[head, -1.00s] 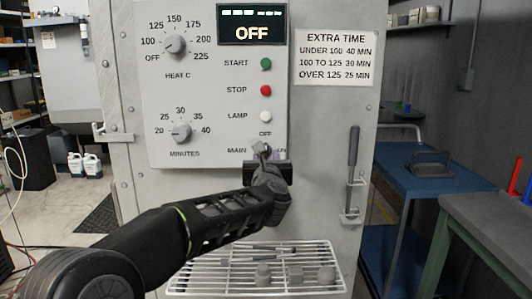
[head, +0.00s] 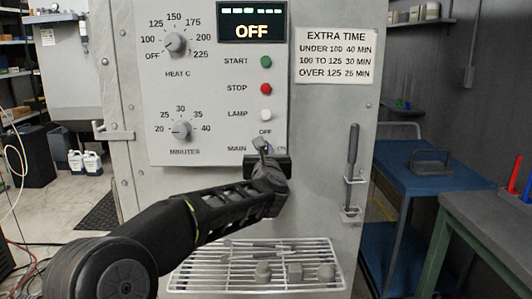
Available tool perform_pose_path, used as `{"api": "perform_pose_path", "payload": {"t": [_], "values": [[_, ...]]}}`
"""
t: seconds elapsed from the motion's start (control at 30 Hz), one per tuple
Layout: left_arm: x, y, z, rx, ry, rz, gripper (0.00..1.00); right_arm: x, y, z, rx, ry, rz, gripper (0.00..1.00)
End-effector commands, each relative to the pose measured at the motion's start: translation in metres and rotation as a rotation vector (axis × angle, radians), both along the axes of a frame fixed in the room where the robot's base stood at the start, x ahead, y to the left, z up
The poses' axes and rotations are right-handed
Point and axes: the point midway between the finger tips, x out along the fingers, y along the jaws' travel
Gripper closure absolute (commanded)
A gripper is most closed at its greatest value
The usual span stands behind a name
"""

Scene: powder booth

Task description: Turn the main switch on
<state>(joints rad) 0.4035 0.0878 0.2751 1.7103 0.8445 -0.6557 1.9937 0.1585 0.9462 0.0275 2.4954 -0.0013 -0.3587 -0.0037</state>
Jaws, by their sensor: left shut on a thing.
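The main switch (head: 260,144) is a small grey lever at the bottom right of the oven's control panel (head: 205,90), beside the word MAIN and below the word OFF. Its lever tilts up and slightly left, towards OFF. My left gripper (head: 264,158) is at the switch and shut on its lever; the gripper body hides the switch's lower part and most of the label on its right. The display (head: 252,22) above reads OFF. My right gripper is not in view.
A wire rack (head: 200,279) with several small grey parts sits below my left arm. A blue cart (head: 400,180) and a grey-topped table (head: 495,222) are at the right.

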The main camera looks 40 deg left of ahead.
Motion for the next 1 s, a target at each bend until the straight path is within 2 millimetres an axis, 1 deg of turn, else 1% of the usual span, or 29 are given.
{"api": "perform_pose_path", "payload": {"t": [0.43,0.63,0.83,1.0], "values": [[0.0,-0.0002,-0.0001,0.003,0.002,0.0,1.0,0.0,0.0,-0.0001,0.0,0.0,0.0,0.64],[0.0002,-0.0004,-0.0003,0.031,0.024,0.0,1.0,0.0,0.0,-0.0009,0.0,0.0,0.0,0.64],[0.0007,-0.0014,-0.0003,0.103,0.078,-0.002,1.0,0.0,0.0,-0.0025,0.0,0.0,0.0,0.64],[0.0012,-0.002,-0.0004,0.2,0.152,-0.002,1.0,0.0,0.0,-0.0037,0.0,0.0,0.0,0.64]]}}
